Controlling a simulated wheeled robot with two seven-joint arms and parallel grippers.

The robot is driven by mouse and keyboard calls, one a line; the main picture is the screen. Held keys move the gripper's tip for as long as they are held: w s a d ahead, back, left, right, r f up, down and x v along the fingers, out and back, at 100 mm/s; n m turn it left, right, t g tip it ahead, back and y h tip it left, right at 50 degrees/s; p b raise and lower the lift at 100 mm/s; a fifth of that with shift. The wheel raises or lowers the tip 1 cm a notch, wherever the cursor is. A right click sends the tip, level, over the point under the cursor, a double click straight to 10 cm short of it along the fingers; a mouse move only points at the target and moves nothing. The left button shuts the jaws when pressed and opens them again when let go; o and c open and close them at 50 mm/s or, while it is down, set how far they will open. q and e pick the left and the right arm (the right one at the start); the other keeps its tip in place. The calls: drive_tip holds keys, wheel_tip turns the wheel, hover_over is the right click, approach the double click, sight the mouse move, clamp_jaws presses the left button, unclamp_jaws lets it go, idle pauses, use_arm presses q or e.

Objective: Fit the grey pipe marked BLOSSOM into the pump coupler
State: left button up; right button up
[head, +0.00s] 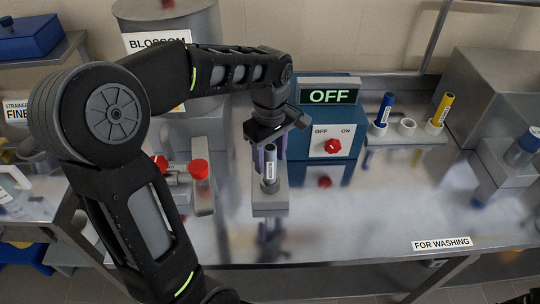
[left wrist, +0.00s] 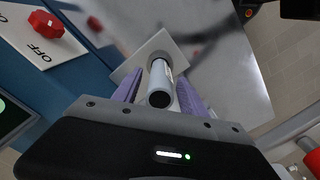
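The grey pipe (head: 270,166), with a white label too small to read, stands upright with its lower end in the collar of the pale grey pump coupler (head: 270,206), in front of the blue pump box. The left wrist view shows the pipe's dark open end (left wrist: 160,98) and the coupler's square block (left wrist: 150,47). My left gripper (head: 270,158) points down over the coupler. Its purple fingers (left wrist: 160,88) are spread on either side of the pipe, with a gap visible, so it looks open.
The blue pump box (head: 328,117) shows OFF and has a red knob (head: 332,146). A rack (head: 407,134) at right holds a blue pipe (head: 384,110) and a yellow pipe (head: 441,110). The steel bench (head: 370,215) is clear at front right.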

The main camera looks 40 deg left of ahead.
use_arm(q)
drive_tip(key=shift+r, duration=0.1)
drive_tip(key=shift+r, duration=0.2)
wheel_tip(320, 180, up, 9)
drive_tip(key=shift+f, duration=0.1)
wheel_tip(320, 180, up, 2)
drive_tip(key=shift+p, duration=0.75)
drive_tip(key=shift+r+p, duration=0.55)
drive_tip(key=shift+f, duration=0.1)
